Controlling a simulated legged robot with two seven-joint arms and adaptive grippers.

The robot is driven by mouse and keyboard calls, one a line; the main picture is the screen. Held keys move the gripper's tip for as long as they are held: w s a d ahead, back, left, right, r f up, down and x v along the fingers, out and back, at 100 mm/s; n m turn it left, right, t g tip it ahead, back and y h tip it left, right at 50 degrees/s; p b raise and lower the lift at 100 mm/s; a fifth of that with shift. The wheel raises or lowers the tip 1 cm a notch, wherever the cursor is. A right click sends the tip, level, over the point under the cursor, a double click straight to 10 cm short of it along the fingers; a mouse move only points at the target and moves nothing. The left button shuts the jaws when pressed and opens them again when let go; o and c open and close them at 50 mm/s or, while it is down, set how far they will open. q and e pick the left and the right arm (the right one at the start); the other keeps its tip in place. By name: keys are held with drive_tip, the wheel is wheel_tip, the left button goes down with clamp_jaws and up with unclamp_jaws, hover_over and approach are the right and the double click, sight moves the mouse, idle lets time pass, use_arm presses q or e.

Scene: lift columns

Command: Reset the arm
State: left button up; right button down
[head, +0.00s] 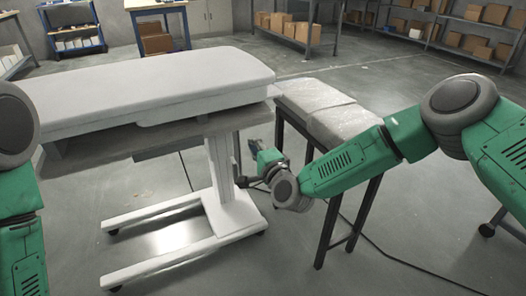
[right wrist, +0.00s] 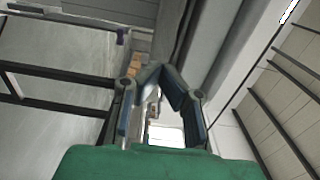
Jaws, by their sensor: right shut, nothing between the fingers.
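My right arm reaches in from the right, and its forearm passes in front of a narrow dark-legged table. My right gripper (head: 255,146) is low, between that table and the white column of a lift table (head: 222,165). In the right wrist view its fingers (right wrist: 160,70) come together at the tips, with nothing between them. My left arm shows only as green and grey links at the left edge of the head view, and its gripper is out of the picture.
The lift table has a thick white padded top (head: 150,78) and a wheeled white base (head: 165,262). The narrow table (head: 362,195) carries a plastic-wrapped pad (head: 325,105). Shelves with cardboard boxes (head: 290,28) stand at the back. A dark cable lies on the floor at lower right.

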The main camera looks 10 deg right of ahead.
drive_tip(key=s+f+n+g+p, duration=0.35)
drive_tip(key=s+f, duration=0.25)
drive_tip(key=s, duration=0.6)
drive_tip(key=s+f+n+g+p, duration=0.2)
drive_tip(key=s+f+n+g, duration=0.3)
drive_tip(key=s, duration=0.7)
use_arm(q)
wheel_tip(320, 180, up, 11)
drive_tip(key=p, duration=0.4)
drive_tip(key=shift+f+p, duration=0.15)
drive_tip(key=shift+p, duration=0.25)
use_arm(e)
drive_tip(key=s+d+n+g+h, duration=0.5)
drive_tip(key=s+d+n+g, duration=0.2)
drive_tip(key=s+d, duration=1.2)
drive_tip(key=s+g, duration=0.1)
drive_tip(key=s, duration=0.3)
drive_tip(key=shift+s+d+r, duration=0.2)
drive_tip(key=shift+s+r, duration=0.05)
drive_tip(key=shift+s, duration=0.05)
use_arm(q)
drive_tip(key=shift+s+a, duration=0.1)
drive_tip(key=shift+a, duration=0.15)
use_arm(e)
drive_tip(key=shift+a, duration=0.15)
use_arm(q)
drive_tip(key=shift+d, duration=0.15)
use_arm(e)
drive_tip(key=shift+w, duration=0.1)
